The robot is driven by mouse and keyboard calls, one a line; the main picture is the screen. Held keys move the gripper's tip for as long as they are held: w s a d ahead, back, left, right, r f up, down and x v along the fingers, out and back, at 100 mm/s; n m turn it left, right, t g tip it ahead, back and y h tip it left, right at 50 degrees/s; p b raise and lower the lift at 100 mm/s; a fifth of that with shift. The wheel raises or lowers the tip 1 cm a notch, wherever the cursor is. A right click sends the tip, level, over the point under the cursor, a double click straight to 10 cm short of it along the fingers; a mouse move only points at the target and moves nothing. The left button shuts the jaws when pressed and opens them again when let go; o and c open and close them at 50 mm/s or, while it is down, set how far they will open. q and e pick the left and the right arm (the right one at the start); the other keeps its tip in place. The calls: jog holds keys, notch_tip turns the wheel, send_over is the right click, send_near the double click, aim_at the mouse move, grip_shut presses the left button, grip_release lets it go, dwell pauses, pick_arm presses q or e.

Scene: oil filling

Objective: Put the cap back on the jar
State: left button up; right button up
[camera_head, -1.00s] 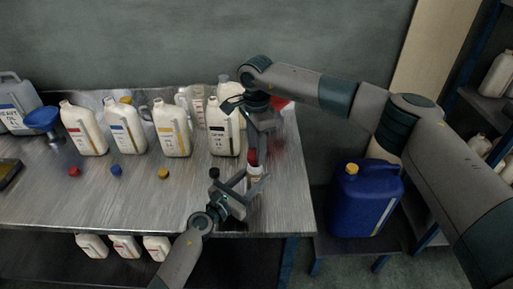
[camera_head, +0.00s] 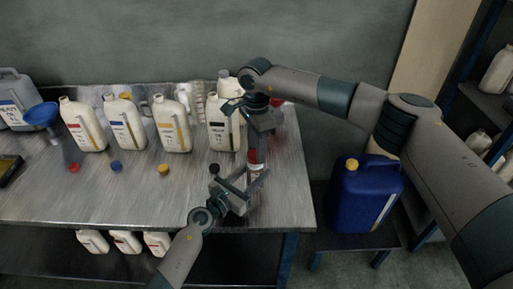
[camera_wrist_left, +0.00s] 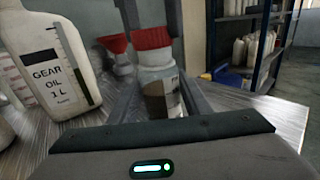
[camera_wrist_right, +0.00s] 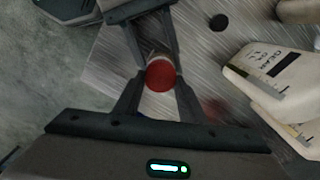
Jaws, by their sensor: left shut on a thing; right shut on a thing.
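The jar (camera_wrist_left: 160,88), clear with a pale neck and a label, is upright between the fingers of my left gripper (camera_wrist_left: 158,108). The red cap (camera_wrist_left: 152,40) is over the jar's mouth and looks to be touching it; I cannot tell whether it is screwed down. In the right wrist view the red cap (camera_wrist_right: 160,75) is seen from above, between the closed fingers of my right gripper (camera_wrist_right: 160,82), with the jar mostly hidden beneath. In the head view my left gripper (camera_head: 243,184) is below my right gripper (camera_head: 257,150) near the table's right end.
A gear oil bottle (camera_head: 222,125) stands close left of the grippers, with other oil bottles further left. A black cap (camera_head: 214,168) and a yellow cap (camera_head: 163,169) lie on the metal table (camera_head: 120,200). A red funnel (camera_wrist_left: 115,45) is behind the jar. A blue canister (camera_head: 365,200) stands right.

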jog(key=shift+f, duration=0.55)
dwell(0.6)
